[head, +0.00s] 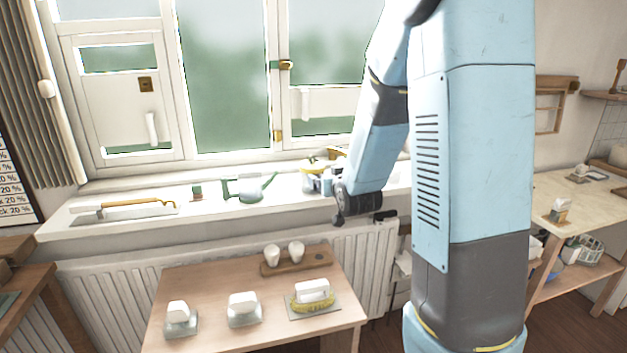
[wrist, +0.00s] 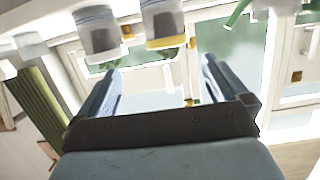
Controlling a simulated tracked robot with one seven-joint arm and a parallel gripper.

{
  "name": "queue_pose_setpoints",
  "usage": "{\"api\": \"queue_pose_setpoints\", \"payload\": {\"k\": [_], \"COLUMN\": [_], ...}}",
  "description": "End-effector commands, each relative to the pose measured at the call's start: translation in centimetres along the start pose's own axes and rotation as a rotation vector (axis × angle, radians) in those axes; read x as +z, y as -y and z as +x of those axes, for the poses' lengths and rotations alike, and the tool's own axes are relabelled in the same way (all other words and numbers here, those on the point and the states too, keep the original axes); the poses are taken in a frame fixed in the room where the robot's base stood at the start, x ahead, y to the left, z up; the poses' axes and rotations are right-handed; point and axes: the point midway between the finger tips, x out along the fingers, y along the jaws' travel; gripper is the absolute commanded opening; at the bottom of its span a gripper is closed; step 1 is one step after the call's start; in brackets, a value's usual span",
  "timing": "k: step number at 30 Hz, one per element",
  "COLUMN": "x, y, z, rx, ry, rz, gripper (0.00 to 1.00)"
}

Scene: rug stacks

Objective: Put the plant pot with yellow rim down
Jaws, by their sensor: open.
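The plant pot with yellow rim (wrist: 163,22) shows at the top of the wrist view, which looks upside down. Its body is greyish, with a yellow band at the rim. It appears to stand on the windowsill (head: 130,222); its base is cut off. A similar pot with a pale rim (wrist: 97,32) is beside it. In the head view a cluster of pots (head: 311,180) on the sill is partly hidden by my arm. My gripper (wrist: 159,70) is open, with nothing visible between its fingers, apart from the pots. In the head view my arm's end is beside the cluster.
A green watering can (head: 250,190) and a tool on a tray (head: 125,208) lie farther left on the sill. Windows stand close behind. A wooden table (head: 215,280) below holds several white-topped items and a small board (head: 297,263). A shelf bench (head: 565,195) is at right.

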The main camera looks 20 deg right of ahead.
Motion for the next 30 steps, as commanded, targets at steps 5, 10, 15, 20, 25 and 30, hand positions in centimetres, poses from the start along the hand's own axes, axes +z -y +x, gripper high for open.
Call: {"api": "queue_pose_setpoints", "payload": {"k": [5, 10, 15, 20, 25, 30], "x": [2.2, 3.5, 4.0, 3.8, 3.1, 2.4], "y": [0.2, 0.5, 0.6, 0.7, 0.9, 1.1], "z": [2.2, 3.2, 3.4, 4.5, 7.3, 10.0], "rx": [-0.022, -0.045, -0.057, -0.060, -0.060, -0.060], "ry": [-0.108, -0.196, -0.243, -0.253, -0.252, -0.251], "rz": [-0.019, -0.030, -0.036, -0.037, -0.037, -0.037], "gripper": [1.00, 1.00, 1.00, 1.00, 1.00, 1.00]}}
